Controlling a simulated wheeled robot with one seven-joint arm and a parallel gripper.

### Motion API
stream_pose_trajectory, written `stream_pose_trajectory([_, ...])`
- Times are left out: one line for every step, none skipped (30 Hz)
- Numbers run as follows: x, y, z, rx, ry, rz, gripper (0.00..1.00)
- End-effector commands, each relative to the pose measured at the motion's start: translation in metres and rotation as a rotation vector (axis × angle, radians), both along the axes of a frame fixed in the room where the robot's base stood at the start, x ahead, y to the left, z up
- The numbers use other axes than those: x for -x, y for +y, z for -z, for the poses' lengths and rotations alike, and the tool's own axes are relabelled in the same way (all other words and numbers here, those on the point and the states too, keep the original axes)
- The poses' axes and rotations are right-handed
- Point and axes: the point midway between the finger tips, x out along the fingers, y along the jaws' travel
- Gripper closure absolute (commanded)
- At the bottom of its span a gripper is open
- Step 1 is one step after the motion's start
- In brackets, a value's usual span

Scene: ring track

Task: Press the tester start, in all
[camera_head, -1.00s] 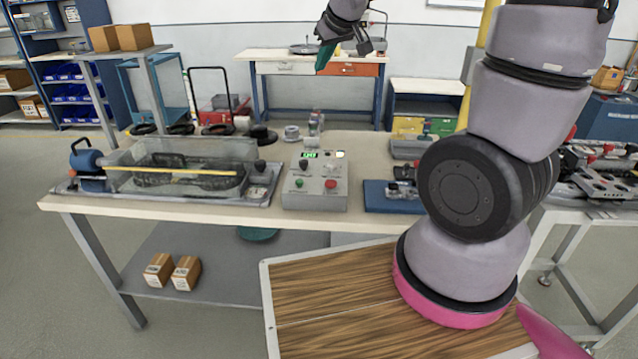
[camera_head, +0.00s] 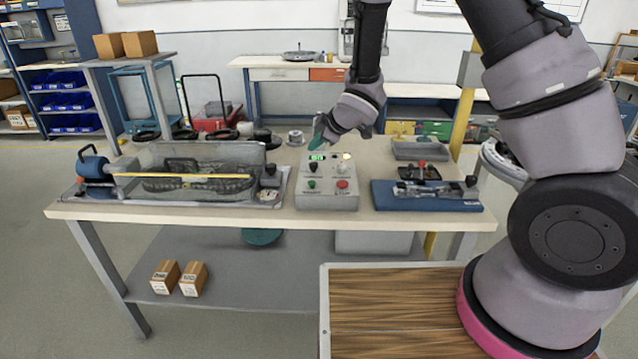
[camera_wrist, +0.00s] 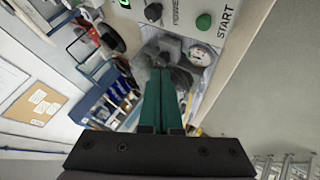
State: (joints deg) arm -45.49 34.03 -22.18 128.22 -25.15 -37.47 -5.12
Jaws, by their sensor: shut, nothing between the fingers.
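The tester's grey control box (camera_head: 327,199) stands on the workbench, with a lit green display (camera_head: 317,157), dark knobs, a red button (camera_head: 342,184) and the green start button (camera_head: 311,184). In the wrist view the start button (camera_wrist: 204,22) sits beside the word START, near the top edge. My gripper (camera_head: 319,131) is above the back of the box, its green fingers pointing down and to the left. In the wrist view my gripper (camera_wrist: 161,78) has its green fingers together and empty. The fingertips are apart from the start button.
A clear-walled test tank (camera_head: 198,188) stands left of the box. A blue fixture (camera_head: 428,196) stands on its right. Small grey parts (camera_head: 296,137) lie behind the box. A wood-topped surface (camera_head: 395,312) is at the front right.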

Motion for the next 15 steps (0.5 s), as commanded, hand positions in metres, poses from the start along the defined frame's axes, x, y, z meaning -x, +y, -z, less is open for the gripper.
stream_pose_trajectory([0.000, 0.000, 0.000, 0.000, 0.000, 0.000, 1.00])
stream_pose_trajectory([0.000, 0.000, 0.000, 0.000, -0.001, 0.001, 1.00])
stream_pose_trajectory([0.000, 0.000, 0.000, -0.001, 0.000, 0.001, 1.00])
stream_pose_trajectory([0.000, 0.000, 0.000, -0.001, 0.000, 0.001, 1.00])
stream_pose_trajectory([0.000, 0.000, -0.001, -0.001, 0.000, 0.001, 1.00])
stream_pose_trajectory([0.000, 0.000, 0.000, 0.000, 0.000, 0.002, 1.00])
stream_pose_trajectory([0.000, -0.001, 0.000, 0.000, 0.000, 0.002, 1.00])
stream_pose_trajectory([0.000, -0.001, 0.000, 0.000, 0.000, 0.002, 1.00])
stream_pose_trajectory([0.000, -0.001, 0.001, 0.000, 0.000, 0.002, 1.00])
stream_pose_trajectory([0.000, -0.001, 0.003, 0.000, 0.000, 0.002, 1.00])
stream_pose_trajectory([0.000, -0.001, 0.004, -0.001, 0.002, 0.003, 1.00])
stream_pose_trajectory([0.000, -0.001, 0.007, 0.000, 0.002, 0.003, 1.00])
stream_pose_trajectory([0.000, -0.001, 0.010, 0.001, 0.002, 0.004, 1.00])
stream_pose_trajectory([0.000, -0.001, 0.013, 0.001, 0.003, 0.003, 1.00])
stream_pose_trajectory([0.000, -0.001, 0.019, 0.001, 0.002, 0.002, 1.00])
